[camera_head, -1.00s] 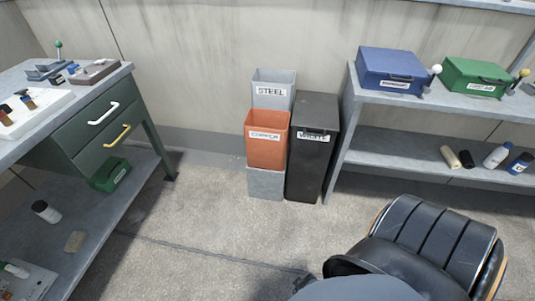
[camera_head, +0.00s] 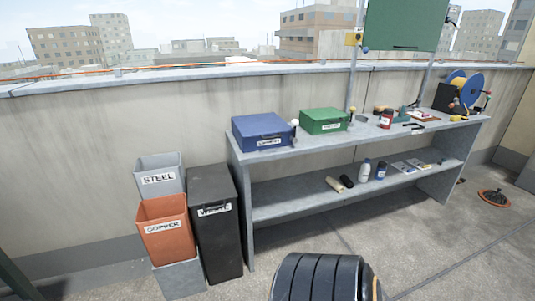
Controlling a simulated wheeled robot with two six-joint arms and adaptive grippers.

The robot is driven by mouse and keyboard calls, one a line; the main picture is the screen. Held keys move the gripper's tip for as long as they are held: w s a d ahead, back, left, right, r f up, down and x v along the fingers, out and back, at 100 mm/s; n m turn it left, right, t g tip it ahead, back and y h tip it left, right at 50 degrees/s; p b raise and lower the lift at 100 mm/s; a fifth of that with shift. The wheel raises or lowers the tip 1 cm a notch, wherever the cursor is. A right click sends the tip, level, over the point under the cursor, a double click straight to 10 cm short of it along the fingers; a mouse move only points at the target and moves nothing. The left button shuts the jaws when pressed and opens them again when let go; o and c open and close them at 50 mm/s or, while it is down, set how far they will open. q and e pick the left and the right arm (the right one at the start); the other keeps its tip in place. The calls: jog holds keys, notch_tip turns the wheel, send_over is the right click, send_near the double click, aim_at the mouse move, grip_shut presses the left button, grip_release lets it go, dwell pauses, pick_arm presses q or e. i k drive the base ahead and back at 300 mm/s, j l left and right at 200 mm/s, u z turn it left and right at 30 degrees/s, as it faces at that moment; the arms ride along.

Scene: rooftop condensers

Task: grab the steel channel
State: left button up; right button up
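I cannot make out a steel channel in the head view. A grey bin labelled STEEL (camera_head: 159,178) stands against the wall at the left, behind an orange bin labelled COPPER (camera_head: 165,229). Neither of my grippers shows in this view. The inside of the bins is hidden from here.
A black lidded bin (camera_head: 215,226) stands beside the orange one. A grey two-level bench (camera_head: 290,206) carries a blue box (camera_head: 262,132), a green box (camera_head: 324,121), a red jar (camera_head: 386,119) and a wire spool (camera_head: 470,90). A black padded seat (camera_head: 318,278) is in front; floor to its right is clear.

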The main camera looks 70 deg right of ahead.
aim_at(363, 119)
jog(key=z, duration=3)
